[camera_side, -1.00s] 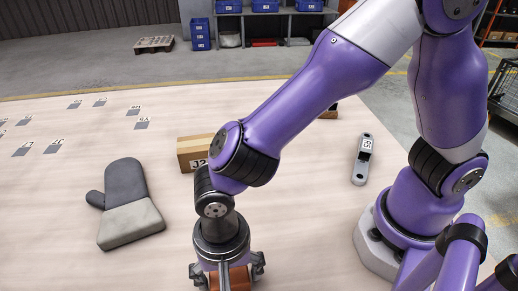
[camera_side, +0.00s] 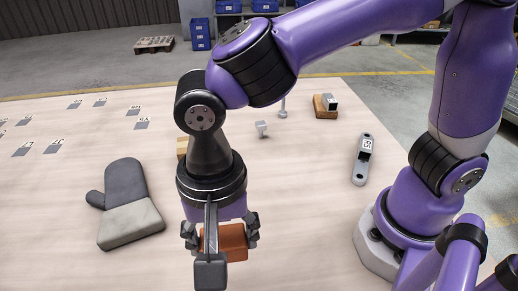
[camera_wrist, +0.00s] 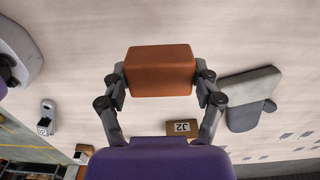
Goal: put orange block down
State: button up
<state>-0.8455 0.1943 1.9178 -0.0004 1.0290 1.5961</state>
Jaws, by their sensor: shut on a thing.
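The orange block (camera_side: 235,240) is between the fingers of my gripper (camera_side: 220,233) in the side view, near the front of the table. In the wrist view the block (camera_wrist: 160,72) is gripped on both sides by the fingers of my gripper (camera_wrist: 160,84). My gripper is shut on it. The block appears to be held above the table; the wrist camera mount hides part of its front in the side view.
An oven glove (camera_side: 130,205) lies to the left. A cardboard box (camera_wrist: 183,128), labelled J2, is mostly hidden behind my wrist in the side view. A grey labelled part (camera_side: 363,160) and a small metal bracket (camera_side: 262,129) lie farther right.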

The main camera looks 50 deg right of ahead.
jog(key=w+d+r+m, duration=0.1)
jog(key=w+d+m, duration=0.6)
jog(key=d+m, duration=0.3)
jog(key=m, duration=0.8)
send_over(302, 148)
jog(key=f, duration=0.5)
jog(key=shift+s+a+f, duration=0.1)
jog(key=shift+a+f, duration=0.2)
jog(key=shift+f, duration=0.1)
jog(key=shift+d+f, duration=0.15)
jog(key=shift+d, duration=0.1)
jog(key=shift+f, duration=2)
jog(key=shift+f, duration=0.15)
jog(key=o, duration=1.2)
jog(key=shift+o, duration=0.2)
